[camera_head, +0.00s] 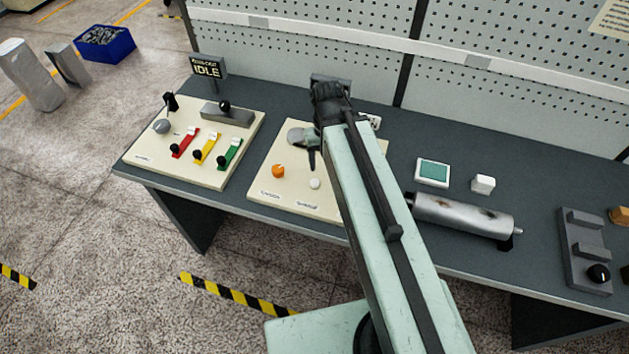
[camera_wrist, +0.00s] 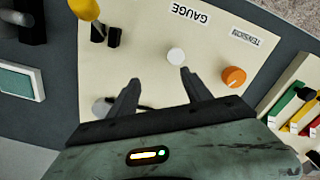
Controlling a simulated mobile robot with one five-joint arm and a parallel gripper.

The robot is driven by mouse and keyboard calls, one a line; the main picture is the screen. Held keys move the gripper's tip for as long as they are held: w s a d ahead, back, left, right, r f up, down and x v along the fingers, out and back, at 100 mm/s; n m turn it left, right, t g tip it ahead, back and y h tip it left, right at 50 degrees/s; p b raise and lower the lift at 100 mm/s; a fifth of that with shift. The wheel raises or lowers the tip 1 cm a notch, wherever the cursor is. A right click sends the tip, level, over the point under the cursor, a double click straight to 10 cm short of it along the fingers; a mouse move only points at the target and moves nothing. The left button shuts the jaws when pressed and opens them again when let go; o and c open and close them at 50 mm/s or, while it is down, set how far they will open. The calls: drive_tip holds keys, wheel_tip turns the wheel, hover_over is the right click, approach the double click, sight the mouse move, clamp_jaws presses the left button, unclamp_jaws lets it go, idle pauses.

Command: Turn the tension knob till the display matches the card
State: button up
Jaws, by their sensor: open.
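The orange tension knob (camera_head: 278,171) sits on the cream panel (camera_head: 262,203), with a printed label in front of it. In the wrist view the knob (camera_wrist: 234,76) has a pale mark near its edge and lies right of my gripper (camera_wrist: 162,78), beside the TENSION label (camera_wrist: 246,38). My gripper is open and empty over the panel, its fingers apart from the orange knob. A white round button (camera_wrist: 176,56) lies just beyond the fingertips, near the GAUGE label (camera_wrist: 190,14). My arm covers part of the panel in the head view. I cannot make out the tension display or card.
Left stands another cream panel (camera_head: 140,150) with red, yellow and green levers and an IDLE sign (camera_head: 207,69) behind. Right are a teal-screened box (camera_head: 432,172), a white block (camera_head: 483,184) and a metal roller (camera_head: 462,215). A perforated wall (camera_head: 300,40) backs the bench.

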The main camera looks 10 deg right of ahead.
clamp_jaws()
idle(1.7)
